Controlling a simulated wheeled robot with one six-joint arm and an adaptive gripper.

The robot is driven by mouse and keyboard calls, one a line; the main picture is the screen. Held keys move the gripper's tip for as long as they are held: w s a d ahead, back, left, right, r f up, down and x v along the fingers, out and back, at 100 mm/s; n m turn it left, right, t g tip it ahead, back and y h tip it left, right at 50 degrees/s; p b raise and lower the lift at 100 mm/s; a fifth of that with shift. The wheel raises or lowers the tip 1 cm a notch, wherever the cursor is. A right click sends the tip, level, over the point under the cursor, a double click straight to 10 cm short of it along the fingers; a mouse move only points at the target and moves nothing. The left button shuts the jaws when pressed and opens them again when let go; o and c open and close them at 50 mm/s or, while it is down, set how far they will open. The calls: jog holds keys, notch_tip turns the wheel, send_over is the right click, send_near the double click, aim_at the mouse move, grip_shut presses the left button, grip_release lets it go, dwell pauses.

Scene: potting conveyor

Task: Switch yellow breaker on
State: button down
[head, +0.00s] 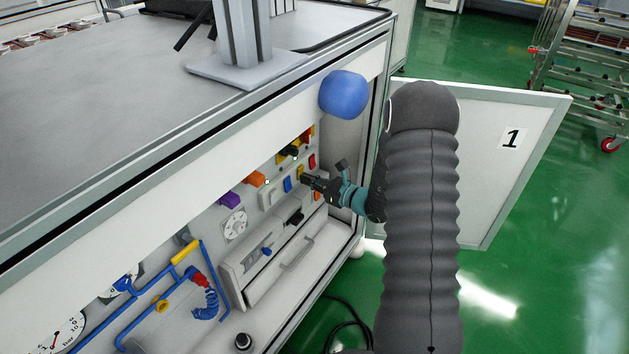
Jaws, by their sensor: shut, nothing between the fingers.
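A small yellow switch (300,171), which looks like the yellow breaker, sits on the light grey machine panel between a blue switch (287,184) and a red switch (312,161). Whether its lever is on or off is too small to tell. My gripper (305,181) is shut and empty, reaching in from the right with its tips just below the yellow switch. I cannot tell whether the tips touch the panel or a switch. The gripper hides part of the panel behind it.
An open door marked 1 (500,170) stands at the right, behind my arm. Blue pipes (200,250) and a gauge (58,331) lie lower left.

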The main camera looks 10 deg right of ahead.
jog(key=f+v, duration=0.2)
jog(key=v, duration=1.1)
jog(key=shift+s+d+f+b, duration=0.25)
jog(key=shift+s+b, duration=0.1)
jog(key=shift+b, duration=0.05)
